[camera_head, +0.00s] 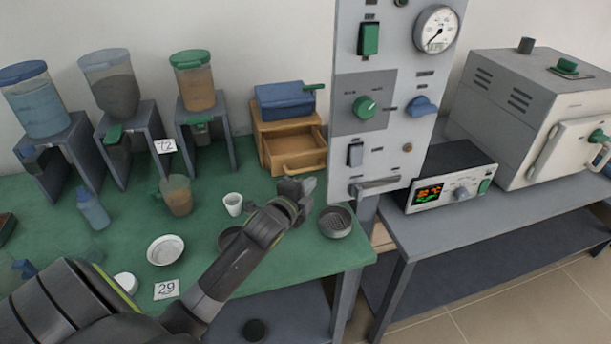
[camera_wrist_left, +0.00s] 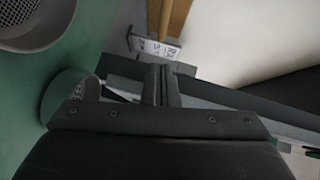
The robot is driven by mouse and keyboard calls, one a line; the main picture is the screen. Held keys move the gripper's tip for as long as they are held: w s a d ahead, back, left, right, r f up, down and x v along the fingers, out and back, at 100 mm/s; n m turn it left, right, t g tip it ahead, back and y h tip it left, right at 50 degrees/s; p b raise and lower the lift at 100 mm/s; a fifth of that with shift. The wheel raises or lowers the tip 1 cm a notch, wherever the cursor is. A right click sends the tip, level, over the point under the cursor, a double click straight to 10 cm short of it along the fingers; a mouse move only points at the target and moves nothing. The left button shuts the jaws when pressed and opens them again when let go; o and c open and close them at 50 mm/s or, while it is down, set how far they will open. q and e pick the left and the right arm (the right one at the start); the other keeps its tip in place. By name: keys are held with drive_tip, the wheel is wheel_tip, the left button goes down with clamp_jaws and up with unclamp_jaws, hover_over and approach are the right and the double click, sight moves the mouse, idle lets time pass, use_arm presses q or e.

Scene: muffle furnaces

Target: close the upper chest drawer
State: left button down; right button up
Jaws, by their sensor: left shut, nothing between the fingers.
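A small wooden chest (camera_head: 268,131) stands at the back of the green table in the head view. One of its drawers (camera_head: 305,163) is pulled out, with its inside showing and a handle on its front. I cannot tell for sure whether it is the upper one; any drawer below is hidden. My left gripper (camera_head: 300,186) is shut and empty, just in front of the drawer front; contact cannot be told. In the left wrist view, the closed fingers (camera_wrist_left: 161,86) point toward a labelled plate and a strip of wood. My right gripper is not in view.
A blue object (camera_head: 284,100) lies on the chest. A grey perforated bowl (camera_head: 335,222) and a white cup (camera_head: 233,204) stand near my left arm. A control panel (camera_head: 385,95) rises right of the chest. Dispensers (camera_head: 198,95) stand to the left.

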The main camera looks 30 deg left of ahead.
sight(314, 169)
use_arm(q)
drive_tip(key=w+a, duration=0.2)
drive_tip(key=w, duration=0.1)
drive_tip(key=shift+a+f, duration=0.35)
drive_tip(key=shift+f, duration=0.05)
drive_tip(key=shift+w+a, duration=0.1)
drive_tip(key=shift+a, duration=0.05)
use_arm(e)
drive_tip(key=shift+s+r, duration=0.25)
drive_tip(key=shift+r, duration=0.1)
use_arm(q)
drive_tip(key=shift+f, duration=0.1)
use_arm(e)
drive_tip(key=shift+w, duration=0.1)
